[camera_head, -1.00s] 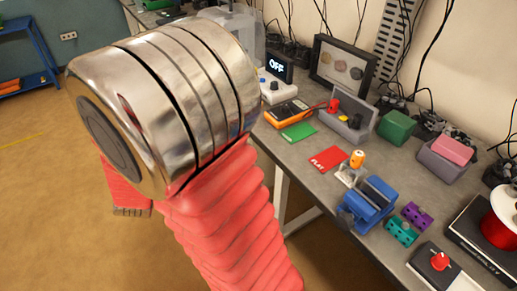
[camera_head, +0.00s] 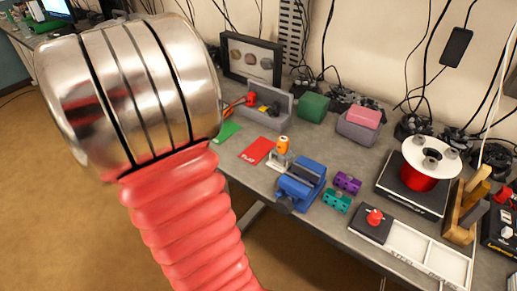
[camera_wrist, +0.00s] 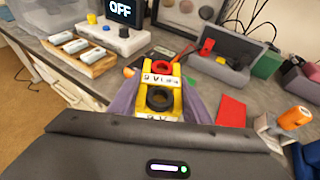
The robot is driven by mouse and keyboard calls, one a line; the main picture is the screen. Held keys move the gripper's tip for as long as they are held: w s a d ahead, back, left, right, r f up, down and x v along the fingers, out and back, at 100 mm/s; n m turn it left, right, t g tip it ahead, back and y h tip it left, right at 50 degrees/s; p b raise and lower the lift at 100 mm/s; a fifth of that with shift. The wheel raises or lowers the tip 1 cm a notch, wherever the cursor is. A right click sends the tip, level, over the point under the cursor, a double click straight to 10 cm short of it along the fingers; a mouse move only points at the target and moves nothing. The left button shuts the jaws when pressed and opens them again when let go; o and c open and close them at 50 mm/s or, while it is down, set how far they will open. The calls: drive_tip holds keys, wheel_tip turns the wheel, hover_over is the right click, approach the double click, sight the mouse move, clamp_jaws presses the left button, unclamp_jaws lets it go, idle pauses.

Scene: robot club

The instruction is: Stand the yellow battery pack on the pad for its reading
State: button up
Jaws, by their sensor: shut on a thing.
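The yellow battery pack (camera_wrist: 178,103) is in the wrist view, with a black ring and a red ring on its upper face and a white label reading 9 V. My gripper (camera_wrist: 160,98) is shut on it, with a purple-grey finger on each side. The pack appears held above the bench edge; its underside is hidden. A white box (camera_wrist: 122,44) with a blue knob, a black knob and a display (camera_wrist: 125,11) reading OFF stands behind it. I cannot tell which surface is the pad. In the head view, my silver and red arm shows, but neither gripper nor pack.
A red card (camera_head: 257,151), green card (camera_head: 227,132), grey open bin (camera_head: 282,108), orange cell (camera_head: 283,145) in a holder and blue vise (camera_head: 302,187) crowd the bench. Floor at lower left is clear.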

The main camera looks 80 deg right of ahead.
drive_tip(key=s+d+m+g, duration=0.2)
drive_tip(key=s+d+g, duration=0.1)
drive_tip(key=s, duration=0.7)
drive_tip(key=s+d+r+m+g+y, duration=0.1)
drive_tip(key=s+d+m+g, duration=0.2)
drive_tip(key=s, duration=0.7)
drive_tip(key=shift+s+d+r, duration=0.25)
drive_tip(key=shift+d+r, duration=0.05)
drive_tip(key=shift+d, duration=0.2)
hover_over(259, 148)
drive_tip(key=shift+f, duration=2.95)
drive_tip(key=shift+f, duration=2.1)
